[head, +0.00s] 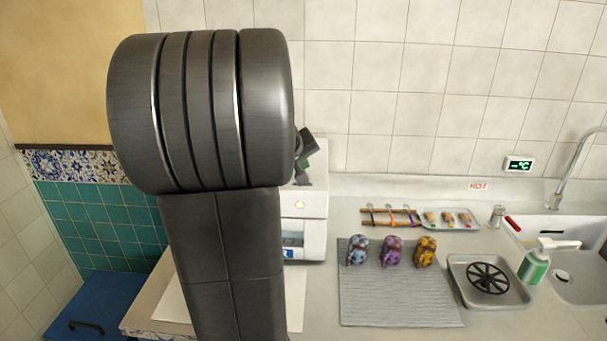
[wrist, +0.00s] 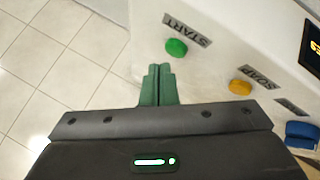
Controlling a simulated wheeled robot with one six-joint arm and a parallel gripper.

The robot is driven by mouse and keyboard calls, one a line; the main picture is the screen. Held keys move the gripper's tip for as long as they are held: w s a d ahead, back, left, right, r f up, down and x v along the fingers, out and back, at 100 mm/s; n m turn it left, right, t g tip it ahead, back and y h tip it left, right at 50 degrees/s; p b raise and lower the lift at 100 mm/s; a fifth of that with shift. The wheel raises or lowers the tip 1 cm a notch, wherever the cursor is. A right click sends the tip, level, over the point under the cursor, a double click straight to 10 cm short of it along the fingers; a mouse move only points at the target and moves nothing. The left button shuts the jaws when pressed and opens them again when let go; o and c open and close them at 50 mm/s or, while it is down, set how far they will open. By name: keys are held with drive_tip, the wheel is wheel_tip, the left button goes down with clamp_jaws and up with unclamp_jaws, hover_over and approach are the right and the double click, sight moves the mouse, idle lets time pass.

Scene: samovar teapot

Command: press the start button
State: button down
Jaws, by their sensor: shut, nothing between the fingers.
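In the wrist view the green start button (wrist: 176,47) sits on a white machine panel beside a label reading START. My gripper (wrist: 159,70) is shut and empty, its two green fingers together. The fingertips show just below and left of the green button in the picture; a gap shows between them, and I cannot tell the depth. In the head view my arm hides most of the white machine (head: 305,225) and its buttons.
A yellow button (wrist: 240,87) labelled SOAP and a blue button (wrist: 301,130) are on the same panel. Three patterned teapot-like objects (head: 391,251) stand on a grey ribbed mat (head: 385,300). A metal tray (head: 458,268), a green bottle (head: 534,266) and a sink (head: 585,232) are at the right.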

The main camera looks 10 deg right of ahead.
drive_tip(key=shift+r+p, duration=1.9)
drive_tip(key=shift+r, duration=0.65)
drive_tip(key=shift+f, duration=0.15)
